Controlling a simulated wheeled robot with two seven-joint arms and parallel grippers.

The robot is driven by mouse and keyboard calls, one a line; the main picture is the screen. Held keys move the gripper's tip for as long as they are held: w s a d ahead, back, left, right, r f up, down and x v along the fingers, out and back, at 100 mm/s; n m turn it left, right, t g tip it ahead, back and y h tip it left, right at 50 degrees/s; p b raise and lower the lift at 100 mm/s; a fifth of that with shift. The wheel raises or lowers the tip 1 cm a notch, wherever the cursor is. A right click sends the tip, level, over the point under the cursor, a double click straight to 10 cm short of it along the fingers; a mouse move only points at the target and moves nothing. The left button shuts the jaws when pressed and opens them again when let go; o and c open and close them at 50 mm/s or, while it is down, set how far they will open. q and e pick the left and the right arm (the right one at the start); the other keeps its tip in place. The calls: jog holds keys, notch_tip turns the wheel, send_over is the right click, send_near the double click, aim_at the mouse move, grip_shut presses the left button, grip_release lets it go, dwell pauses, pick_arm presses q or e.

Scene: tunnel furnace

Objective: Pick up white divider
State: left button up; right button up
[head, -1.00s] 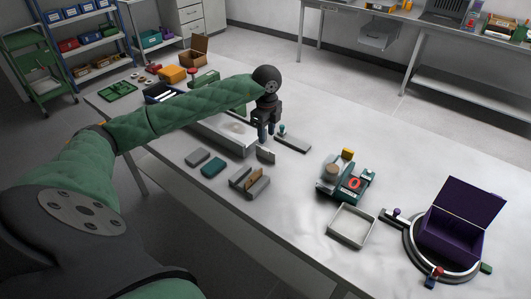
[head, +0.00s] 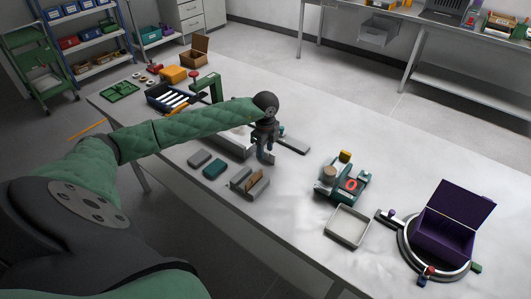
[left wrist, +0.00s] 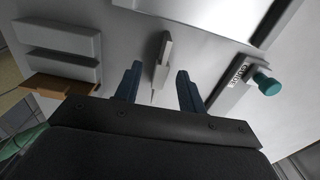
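A small pale grey-white upright piece (left wrist: 164,50), which looks like the white divider, stands on the table in the left wrist view. It lies between the two blue fingers of my left gripper (left wrist: 160,68). The fingers are open, with a visible gap on each side of the piece. In the head view my left gripper (head: 264,153) points down close to the table, and its fingers largely hide the piece. Several white strips (head: 172,99) lie in a dark blue tray (head: 152,92) farther back at the left. My right gripper is out of view.
A grey slotted holder (head: 243,186) with a brown insert stands just in front of the gripper. Grey (head: 199,159) and teal (head: 215,168) blocks lie to its left. A flat bar with a teal knob (left wrist: 266,84) lies close by at right.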

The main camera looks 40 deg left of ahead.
pick_arm(q)
jog(key=shift+f, duration=0.1)
jog(key=shift+c, duration=0.2)
grip_shut()
